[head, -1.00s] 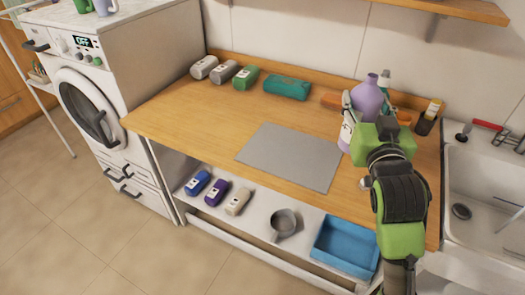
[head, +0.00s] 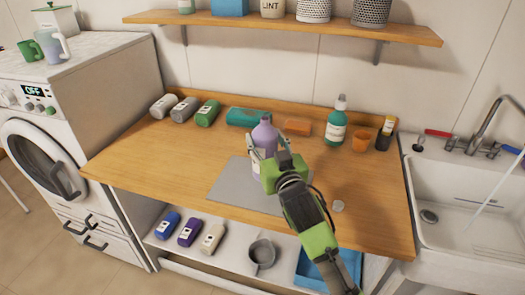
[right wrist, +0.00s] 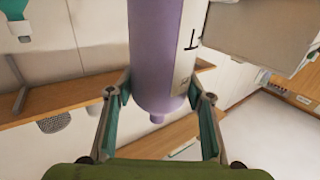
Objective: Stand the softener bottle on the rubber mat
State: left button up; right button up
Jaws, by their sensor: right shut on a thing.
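The purple softener bottle (head: 264,136) is upright over the back part of the grey rubber mat (head: 228,191) in the head view. My right gripper (head: 268,148) is shut on the bottle, with a finger on either side of it. My left gripper is not in view.
Behind the mat lie a teal rolled cloth (head: 248,117) and an orange block (head: 298,127). A green bottle (head: 336,125), an orange cup (head: 361,142) and a dark bottle (head: 384,135) stand to the right. The sink (head: 465,200) is far right.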

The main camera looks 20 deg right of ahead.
aim_at(263, 152)
jog(key=f, duration=0.1)
jog(key=w+f, duration=0.1)
jog(key=f, duration=0.1)
jog(key=w+f+p, duration=0.1)
jog(key=f, duration=0.1)
jog(key=shift+w+f, duration=0.15)
jog(key=shift+w, duration=0.1)
jog(key=shift+f, duration=0.25)
jog(key=shift+f, duration=0.15)
jog(key=o, duration=1.1)
